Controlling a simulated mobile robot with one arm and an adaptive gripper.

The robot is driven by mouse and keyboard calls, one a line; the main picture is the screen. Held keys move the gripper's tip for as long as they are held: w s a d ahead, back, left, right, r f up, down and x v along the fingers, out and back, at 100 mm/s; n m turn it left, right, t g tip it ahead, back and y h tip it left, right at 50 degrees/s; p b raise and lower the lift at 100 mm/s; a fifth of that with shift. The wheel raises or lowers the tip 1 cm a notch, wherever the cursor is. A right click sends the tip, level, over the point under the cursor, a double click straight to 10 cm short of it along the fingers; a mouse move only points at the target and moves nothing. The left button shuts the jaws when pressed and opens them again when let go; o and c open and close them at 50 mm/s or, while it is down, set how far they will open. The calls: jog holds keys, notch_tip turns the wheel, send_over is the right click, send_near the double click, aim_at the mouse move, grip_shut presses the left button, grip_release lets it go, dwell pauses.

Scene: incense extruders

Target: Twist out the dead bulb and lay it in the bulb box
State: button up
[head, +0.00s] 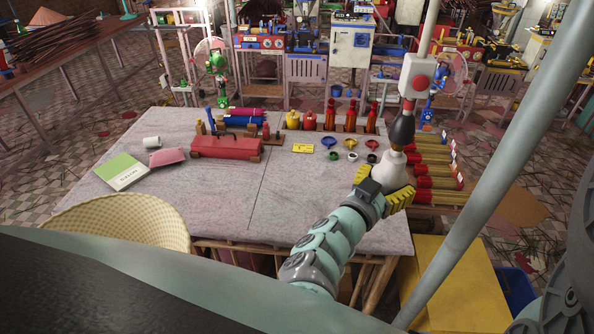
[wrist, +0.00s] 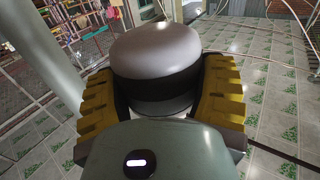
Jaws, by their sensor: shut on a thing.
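The white bulb (head: 396,169) is below the black socket (head: 402,132) of the hanging lamp, neck up and in line with it. I cannot tell how far its neck is screwed in. My gripper (head: 387,182) has its yellow fingers on both sides of the bulb and is shut on it from below and in front. I cannot pick out the bulb box for sure.
A white switch box (head: 416,78) with a red button is above the socket. The grey table (head: 300,205) bears a red toolbox (head: 227,147), small coloured bowls (head: 351,144), incense bundles (head: 436,183) and a green-white book (head: 122,171). The table's front middle is clear.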

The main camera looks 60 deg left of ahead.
jog(key=shift+f+b, duration=1.35)
jog(key=shift+f, duration=0.5)
